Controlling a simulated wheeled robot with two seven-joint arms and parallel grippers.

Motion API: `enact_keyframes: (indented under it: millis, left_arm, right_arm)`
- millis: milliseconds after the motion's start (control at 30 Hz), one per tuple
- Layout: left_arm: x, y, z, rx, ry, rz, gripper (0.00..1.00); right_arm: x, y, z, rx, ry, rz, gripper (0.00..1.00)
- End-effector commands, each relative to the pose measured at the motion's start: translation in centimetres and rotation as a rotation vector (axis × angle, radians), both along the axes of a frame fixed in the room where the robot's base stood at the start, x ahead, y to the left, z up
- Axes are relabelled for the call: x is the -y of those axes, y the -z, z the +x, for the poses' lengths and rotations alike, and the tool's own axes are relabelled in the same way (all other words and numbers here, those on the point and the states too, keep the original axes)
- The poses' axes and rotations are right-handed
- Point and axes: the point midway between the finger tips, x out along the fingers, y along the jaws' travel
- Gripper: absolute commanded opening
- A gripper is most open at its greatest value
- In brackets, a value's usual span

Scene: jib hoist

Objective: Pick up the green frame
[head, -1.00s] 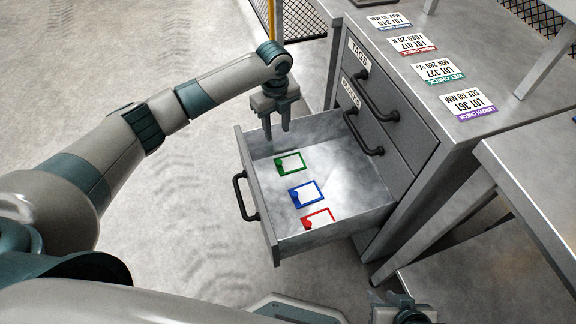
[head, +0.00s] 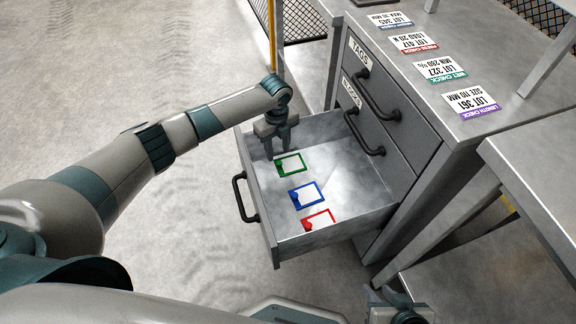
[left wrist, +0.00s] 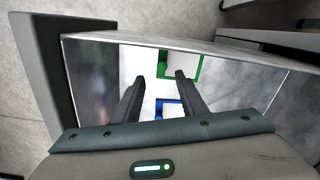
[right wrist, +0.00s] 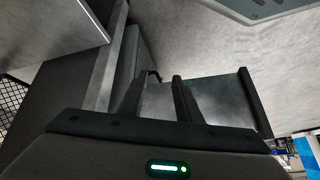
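The green frame (head: 292,176) lies flat on the floor of the open drawer (head: 345,218), the farthest of three frames in a row in the head view. It has a small green knob at one corner. In the left wrist view the green frame (left wrist: 201,68) shows just beyond the fingertips. My left gripper (head: 281,155) points down into the drawer, open and empty, over the knob corner of the green frame. The left wrist view shows its fingers (left wrist: 160,76) apart, on either side of the knob in the picture. My right gripper (right wrist: 155,82) is open and empty, away from the frames.
A blue frame (head: 306,204) and a red frame (head: 309,226) lie nearer in the same drawer. Drawer walls surround them. The cabinet (head: 395,120) with black handles stands to the right, with several lot cards on top. A bench (head: 530,160) stands at the right.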

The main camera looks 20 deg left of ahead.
Motion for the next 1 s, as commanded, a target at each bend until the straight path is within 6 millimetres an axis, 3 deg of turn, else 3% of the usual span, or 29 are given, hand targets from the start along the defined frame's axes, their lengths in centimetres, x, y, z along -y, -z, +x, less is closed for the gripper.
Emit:
enact_keyframes:
  millis: [200,667,1000]
  left_arm:
    - [0.0,2.1,0.1,0.001,-0.001,0.001,0.39]
    - [0.0,2.6,0.1,0.000,-0.001,0.000,0.39]
    - [0.1,6.5,0.5,-0.002,-0.001,0.001,0.39]
  right_arm:
    - [-0.8,-0.2,0.0,0.024,-0.007,0.020,0.31]
    - [-0.6,0.0,-0.4,0.021,-0.010,0.018,0.31]
    - [-1.5,-0.5,0.9,0.089,-0.011,0.053,0.31]
